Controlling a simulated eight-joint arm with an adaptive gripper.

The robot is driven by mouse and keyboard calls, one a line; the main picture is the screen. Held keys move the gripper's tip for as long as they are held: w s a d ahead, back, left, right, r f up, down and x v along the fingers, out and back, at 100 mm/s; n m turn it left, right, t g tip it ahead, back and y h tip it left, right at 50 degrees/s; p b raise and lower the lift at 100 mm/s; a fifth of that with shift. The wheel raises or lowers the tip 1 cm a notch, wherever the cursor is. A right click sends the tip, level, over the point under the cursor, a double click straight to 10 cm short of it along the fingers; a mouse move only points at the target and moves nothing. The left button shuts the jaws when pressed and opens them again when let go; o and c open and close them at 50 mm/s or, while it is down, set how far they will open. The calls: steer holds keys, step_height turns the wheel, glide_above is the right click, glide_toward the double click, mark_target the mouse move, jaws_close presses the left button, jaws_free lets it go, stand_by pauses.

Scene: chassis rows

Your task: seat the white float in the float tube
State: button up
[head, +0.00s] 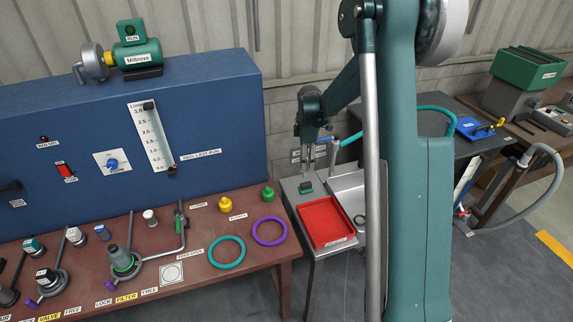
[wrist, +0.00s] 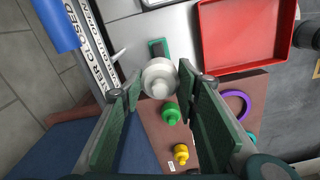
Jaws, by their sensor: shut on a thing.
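My gripper (head: 308,168) hangs over the small grey side table, right of the bench. In the wrist view its fingers (wrist: 160,92) are shut on the white float (wrist: 159,74), a round pale piece with a small knob toward the camera. The float is hard to make out in the head view. The float tube (head: 150,135), upright with a litre scale, stands on the front of the blue cabinet, well left of my gripper. A dark cap shows at its top.
A green float (head: 268,193) and a yellow float (head: 226,204) stand on the brown bench (head: 196,256). Purple (head: 269,231) and teal (head: 226,252) rings lie in front. A red tray (head: 325,221) and a small green block (head: 305,187) sit on the side table. The blue cabinet (head: 225,120) rises behind the bench.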

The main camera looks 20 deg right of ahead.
steer(key=s+d+r+m+p, duration=0.1)
steer(key=s+d, duration=0.2)
steer(key=d, duration=0.6)
steer(key=s+d+m+p, duration=0.1)
steer(key=s+d+p, duration=0.15)
steer(key=d, duration=0.75)
steer(key=s+d+r+m+p, duration=0.1)
steer(key=s+d, duration=0.2)
steer(key=d, duration=0.6)
steer(key=s+d+p, duration=0.1)
steer(key=s+d, duration=0.7)
steer(key=d, duration=0.3)
steer(key=s+d+r+m+p, duration=0.1)
steer(key=s+d+p, duration=0.1)
steer(key=s+d, duration=0.6)
steer(key=d, duration=0.3)
steer(key=shift+s+d+m, duration=0.15)
steer(key=shift+s+m, duration=0.15)
steer(key=shift+s, duration=0.05)
steer(key=shift+f, duration=0.15)
steer(key=shift+f+b, duration=0.3)
steer(key=shift+f, duration=1.75)
steer(key=shift+b, duration=0.65)
steer(key=shift+f+b, duration=1.25)
steer(key=shift+f, duration=0.55)
